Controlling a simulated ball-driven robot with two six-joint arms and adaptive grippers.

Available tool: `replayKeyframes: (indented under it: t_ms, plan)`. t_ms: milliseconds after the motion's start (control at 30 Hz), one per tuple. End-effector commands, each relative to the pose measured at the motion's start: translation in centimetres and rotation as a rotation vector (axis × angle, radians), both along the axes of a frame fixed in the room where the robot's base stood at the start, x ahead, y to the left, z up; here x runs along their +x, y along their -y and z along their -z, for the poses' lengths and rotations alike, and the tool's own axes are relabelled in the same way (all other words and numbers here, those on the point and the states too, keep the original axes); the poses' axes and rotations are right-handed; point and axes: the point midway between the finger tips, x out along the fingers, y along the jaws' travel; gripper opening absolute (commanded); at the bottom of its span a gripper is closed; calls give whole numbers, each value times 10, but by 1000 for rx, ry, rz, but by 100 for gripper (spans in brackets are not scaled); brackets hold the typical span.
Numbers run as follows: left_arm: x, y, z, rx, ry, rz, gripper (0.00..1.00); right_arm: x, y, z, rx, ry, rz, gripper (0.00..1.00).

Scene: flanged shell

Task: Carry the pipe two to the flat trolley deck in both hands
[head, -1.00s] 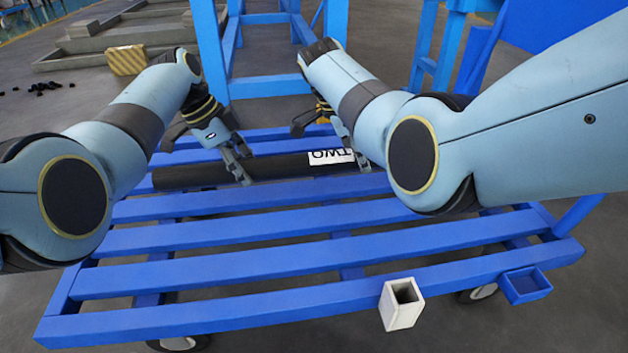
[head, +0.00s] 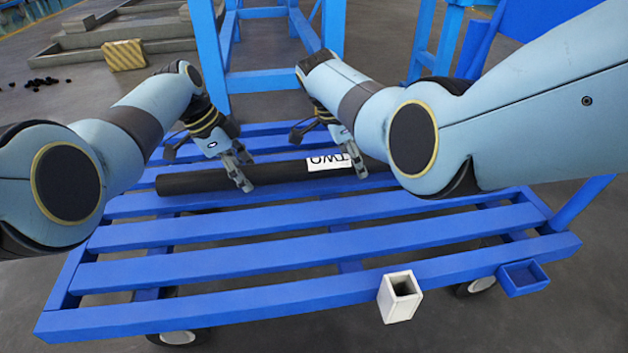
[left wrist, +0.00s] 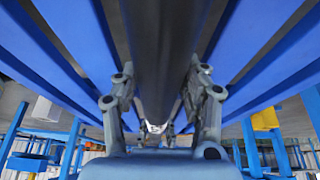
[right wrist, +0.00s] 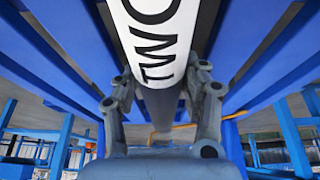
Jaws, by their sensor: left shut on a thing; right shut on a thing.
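The pipe two, a long black tube (head: 195,181) with a white label reading TWO (head: 328,162), lies crosswise over the far slats of the blue flat trolley deck (head: 200,272). Whether it touches the slats or hangs just above them I cannot tell. My left gripper (head: 240,172) is shut on its left part; the dark tube runs between the fingers in the left wrist view (left wrist: 160,70). My right gripper (head: 354,160) is shut on it near the label, which shows large in the right wrist view (right wrist: 158,35). The pipe's right end is hidden behind my right arm.
A white square socket (head: 400,297) and a blue one (head: 523,278) sit at the deck's near edge. Blue frames (head: 265,80) stand beyond the trolley. A yellow-striped block (head: 124,55) lies at the back left. The near slats are bare.

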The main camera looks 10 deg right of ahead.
Motion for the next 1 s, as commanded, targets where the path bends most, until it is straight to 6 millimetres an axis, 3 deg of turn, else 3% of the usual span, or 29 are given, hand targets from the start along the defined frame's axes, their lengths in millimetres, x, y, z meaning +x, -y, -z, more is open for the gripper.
replayKeyframes:
  t_ms: [233, 267, 400, 867, 1000]
  plan:
    - [0, 1, 11, -2, -2, 4, 0, 2, 1, 10, -1, 6, 2, 0]
    - [-1, 1, 12, -2, -3, 3, 48, 2, 0, 10, 0, 5, 1, 48]
    - [-1, 0, 11, -1, -2, 3, 66, 1, 0, 10, 0, 4, 1, 66]
    - [0, 0, 11, 0, 0, 1, 67, 0, 0, 11, 0, 1, 0, 67]
    - [1, -4, 3, 0, 3, 0, 67, 0, 0, 11, 0, 0, 0, 67]
